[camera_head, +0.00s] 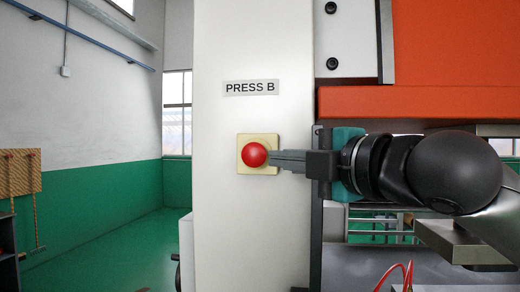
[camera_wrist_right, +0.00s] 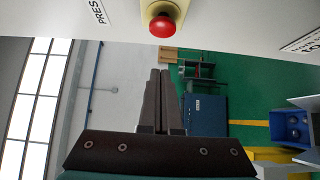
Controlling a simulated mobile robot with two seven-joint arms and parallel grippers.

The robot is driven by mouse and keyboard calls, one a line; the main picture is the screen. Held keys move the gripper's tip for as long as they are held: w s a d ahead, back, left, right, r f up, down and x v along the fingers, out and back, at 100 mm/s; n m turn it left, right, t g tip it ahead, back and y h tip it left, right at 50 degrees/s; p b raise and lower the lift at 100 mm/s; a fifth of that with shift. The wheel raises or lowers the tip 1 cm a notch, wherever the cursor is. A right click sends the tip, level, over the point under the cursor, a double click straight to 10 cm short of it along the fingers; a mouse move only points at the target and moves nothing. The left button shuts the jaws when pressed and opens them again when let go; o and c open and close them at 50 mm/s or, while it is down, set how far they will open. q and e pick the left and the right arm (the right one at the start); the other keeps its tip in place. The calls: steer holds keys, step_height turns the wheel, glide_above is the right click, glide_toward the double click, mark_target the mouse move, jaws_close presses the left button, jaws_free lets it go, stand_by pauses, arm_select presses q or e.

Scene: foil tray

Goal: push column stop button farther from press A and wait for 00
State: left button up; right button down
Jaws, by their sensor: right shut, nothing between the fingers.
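A red stop button (camera_head: 254,154) sits on a square cream plate (camera_head: 243,166) on a white column (camera_head: 225,210). A sign reading PRESS B (camera_head: 251,88) is above it. My right gripper (camera_head: 272,158) is shut and empty, its fingertips at the button's right edge in the head view; I cannot tell from that view whether they touch. In the right wrist view the red button (camera_wrist_right: 162,27) is at the top, and the shut fingers (camera_wrist_right: 160,75) appear below it with a gap in the picture. My left gripper is not in view.
An orange machine part (camera_head: 430,60) and dark metal framework stand right of the column. Red wires (camera_head: 405,275) show low at the right. Open green floor (camera_head: 110,255) lies to the left. A blue cabinet (camera_wrist_right: 205,115) shows in the wrist view.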

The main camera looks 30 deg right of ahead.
steer(key=p, duration=0.2)
glide_toward(247, 155)
steer(key=w+a, duration=0.2)
steer(key=a, duration=0.1)
steer(key=shift+w+d, duration=0.25)
steer(key=shift+w, duration=0.3)
steer(key=shift+w+d, duration=0.25)
steer(key=shift+w, duration=0.35)
steer(key=shift+w+d, duration=0.45)
steer(key=shift+d, duration=0.05)
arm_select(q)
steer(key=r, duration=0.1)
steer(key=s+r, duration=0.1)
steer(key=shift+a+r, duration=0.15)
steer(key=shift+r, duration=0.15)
arm_select(e)
steer(key=shift+w+d, duration=0.1)
steer(key=shift+w, duration=0.15)
